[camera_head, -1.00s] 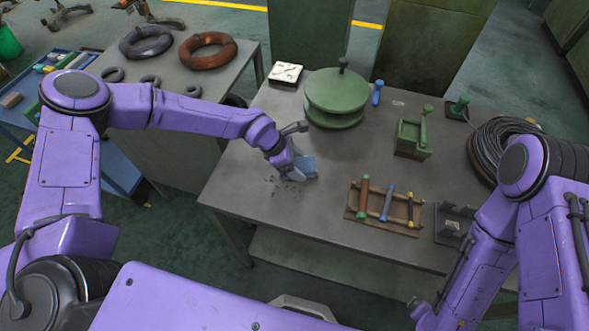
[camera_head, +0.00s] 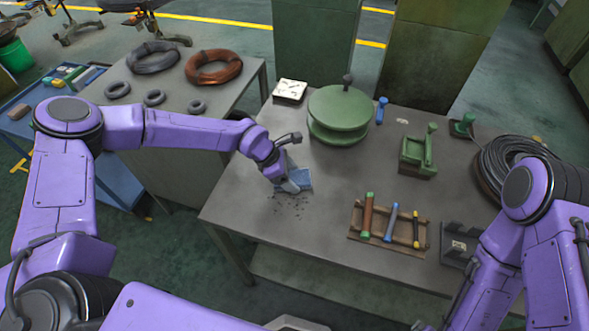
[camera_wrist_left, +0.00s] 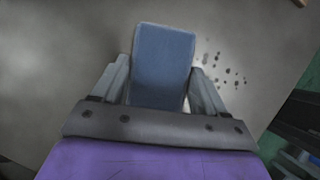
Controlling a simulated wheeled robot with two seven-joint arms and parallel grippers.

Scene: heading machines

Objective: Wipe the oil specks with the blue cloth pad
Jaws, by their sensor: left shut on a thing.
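The blue cloth pad (camera_head: 303,179) is on or just above the grey workbench (camera_head: 240,190), near its left side; I cannot tell if it touches. My left gripper (camera_head: 292,184) is shut on the pad. In the left wrist view the blue pad (camera_wrist_left: 162,65) sits between the two fingers of the left gripper (camera_wrist_left: 160,90). Dark oil specks (camera_head: 288,203) lie on the bench just in front of the pad. The specks (camera_wrist_left: 226,70) also show right of the pad in the left wrist view. My right arm is at the right; its gripper is not clearly visible.
Behind the pad stand a green round drum (camera_head: 339,115) and a white square dial (camera_head: 290,91). To the right are a wooden rack (camera_head: 388,229) with coloured rods, a green fixture (camera_head: 418,155) and a wire coil (camera_head: 507,160). Bench left of the specks is clear.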

